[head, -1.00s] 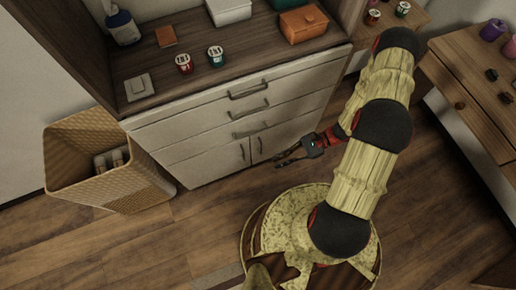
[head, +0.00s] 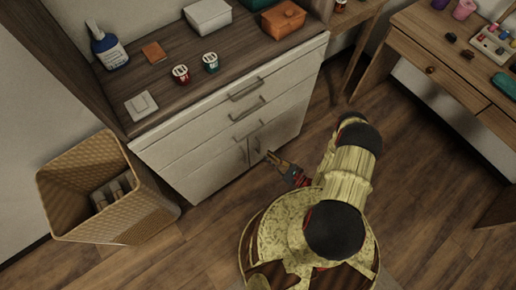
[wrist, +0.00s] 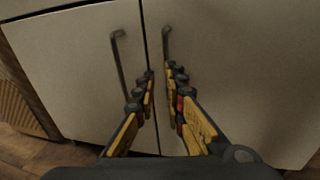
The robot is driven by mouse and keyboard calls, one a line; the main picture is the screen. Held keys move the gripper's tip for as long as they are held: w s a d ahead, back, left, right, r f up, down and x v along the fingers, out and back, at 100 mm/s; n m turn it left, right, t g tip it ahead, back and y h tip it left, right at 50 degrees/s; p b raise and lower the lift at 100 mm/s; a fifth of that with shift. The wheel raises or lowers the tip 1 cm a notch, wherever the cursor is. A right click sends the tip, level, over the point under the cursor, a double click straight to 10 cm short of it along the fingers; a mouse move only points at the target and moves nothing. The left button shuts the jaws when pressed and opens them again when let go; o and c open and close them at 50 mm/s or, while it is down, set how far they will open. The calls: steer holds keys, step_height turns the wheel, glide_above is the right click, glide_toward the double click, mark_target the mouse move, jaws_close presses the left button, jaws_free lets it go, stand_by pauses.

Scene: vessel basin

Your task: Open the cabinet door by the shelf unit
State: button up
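The white cabinet has two lower doors, a left door (wrist: 75,70) and a right door (wrist: 235,75). Both look shut, with a dark seam between them. Each has a dark upright bar handle: the left handle (wrist: 119,65) and the right handle (wrist: 165,42) in the wrist view. My gripper (wrist: 161,75) is open and empty, its two fingers pointing at the doors. The fingertips are close to the lower end of the right handle; I cannot tell if they touch it. In the head view, my gripper (head: 271,156) is low in front of the doors.
Drawers with bar handles (head: 246,90) are above the doors. A woven basket (head: 105,195) stands left of the cabinet. A wooden desk (head: 430,65) is at the right. The floor right of the cabinet is clear.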

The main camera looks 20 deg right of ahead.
steer(key=b, duration=0.2)
glide_above(259, 153)
steer(key=shift+w+d+r+t, duration=0.2)
steer(key=shift+w+r+t, duration=0.05)
steer(key=shift+r+t, duration=0.1)
steer(key=shift+s, duration=0.1)
jaws_close()
stand_by(0.8)
